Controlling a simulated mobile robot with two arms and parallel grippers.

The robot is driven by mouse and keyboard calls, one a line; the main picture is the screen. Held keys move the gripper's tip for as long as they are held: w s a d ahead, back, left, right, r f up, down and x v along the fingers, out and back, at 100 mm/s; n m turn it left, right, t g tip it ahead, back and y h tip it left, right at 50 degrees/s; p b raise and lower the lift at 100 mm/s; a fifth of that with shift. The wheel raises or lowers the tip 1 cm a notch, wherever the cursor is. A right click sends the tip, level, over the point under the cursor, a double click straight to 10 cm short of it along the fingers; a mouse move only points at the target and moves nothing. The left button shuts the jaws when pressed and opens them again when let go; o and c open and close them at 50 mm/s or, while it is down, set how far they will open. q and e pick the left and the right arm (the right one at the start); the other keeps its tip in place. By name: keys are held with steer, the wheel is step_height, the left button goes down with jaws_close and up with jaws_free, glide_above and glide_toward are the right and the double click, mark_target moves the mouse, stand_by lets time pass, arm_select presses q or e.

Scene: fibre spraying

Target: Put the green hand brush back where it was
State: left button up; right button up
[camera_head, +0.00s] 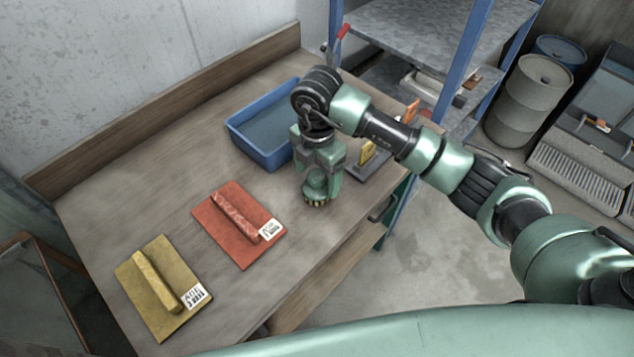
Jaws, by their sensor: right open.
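My right gripper (319,165) points down over the right part of the wooden table (190,130), near its front edge. Its jaws are open. Directly below and partly between the jaws is a green piece with a yellowish, bristle-like lower edge, which looks like the green hand brush (322,187). The gripper hides its upper part, and I cannot tell whether it touches the jaws. It appears to be at the table top. My left gripper is not in view.
A blue tray (238,133) lies behind and left of the gripper. A red board (222,234) and a yellow board (152,301), each with a handle and label, lie to the left. A yellow-handled tool (369,152) is at right. A blue-framed shelf (468,60) stands behind.

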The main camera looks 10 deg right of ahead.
step_height(320, 180, up, 8)
steer(key=shift+b, duration=0.85)
steer(key=shift+r, duration=0.45)
